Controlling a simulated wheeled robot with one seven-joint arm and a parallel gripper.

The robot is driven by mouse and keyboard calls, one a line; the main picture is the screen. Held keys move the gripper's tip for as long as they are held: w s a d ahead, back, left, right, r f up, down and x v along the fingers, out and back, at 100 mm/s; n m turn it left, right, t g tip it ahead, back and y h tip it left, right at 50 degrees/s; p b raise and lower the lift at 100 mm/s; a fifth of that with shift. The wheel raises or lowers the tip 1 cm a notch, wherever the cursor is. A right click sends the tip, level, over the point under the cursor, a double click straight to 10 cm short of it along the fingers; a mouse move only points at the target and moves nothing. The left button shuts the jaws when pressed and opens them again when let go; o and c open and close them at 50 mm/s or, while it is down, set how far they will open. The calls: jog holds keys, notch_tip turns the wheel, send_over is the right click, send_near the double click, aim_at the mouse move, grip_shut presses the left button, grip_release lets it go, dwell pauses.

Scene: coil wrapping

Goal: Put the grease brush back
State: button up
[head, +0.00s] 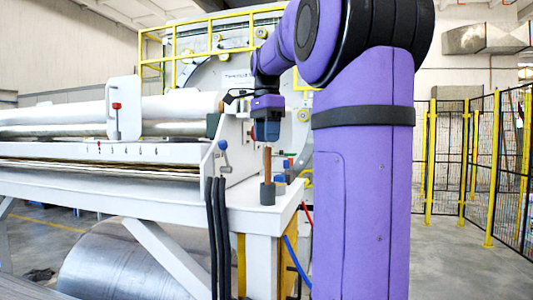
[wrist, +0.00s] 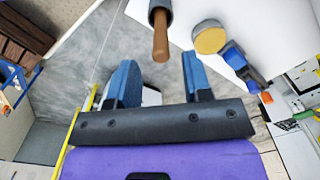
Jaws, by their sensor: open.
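The grease brush shows as a brown wooden handle (head: 267,160) standing upright in a small dark grey cup (head: 267,194) on the white ledge. In the wrist view the handle (wrist: 160,43) comes out of the cup (wrist: 155,8), and its free end points toward my gripper. The bristle end is hidden in the cup. My gripper (head: 267,138) is above the handle, pointing down. In the wrist view my gripper (wrist: 157,72) has its two blue fingers apart, with the handle's end lined up with the gap and clear of both.
A round tin with a tan top (wrist: 209,38) and a blue-topped item (wrist: 234,57) stand close beside the cup. Black hoses (head: 217,235) hang at the ledge's left. The white machine with rollers (head: 110,130) fills the left. Yellow-post fencing (head: 490,165) is far right.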

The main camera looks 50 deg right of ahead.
notch_tip(320, 180, up, 5)
jog(key=shift+r, duration=0.1)
jog(key=a+f+n+t, duration=0.1)
jog(key=a+f+n, duration=0.55)
jog(key=a, duration=0.35)
jog(key=s+a+f+n+t, duration=0.2)
jog(key=s+a+f+n, duration=0.4)
jog(key=a+f+n, duration=0.2)
jog(key=s+a+f+n+t, duration=0.2)
jog(key=s+a+f+n, duration=0.3)
jog(key=a+f+n, duration=0.3)
notch_tip(320, 180, down, 4)
jog(key=shift+s+a+r, duration=0.15)
jog(key=shift+s+r, duration=0.05)
jog(key=shift+s, duration=0.15)
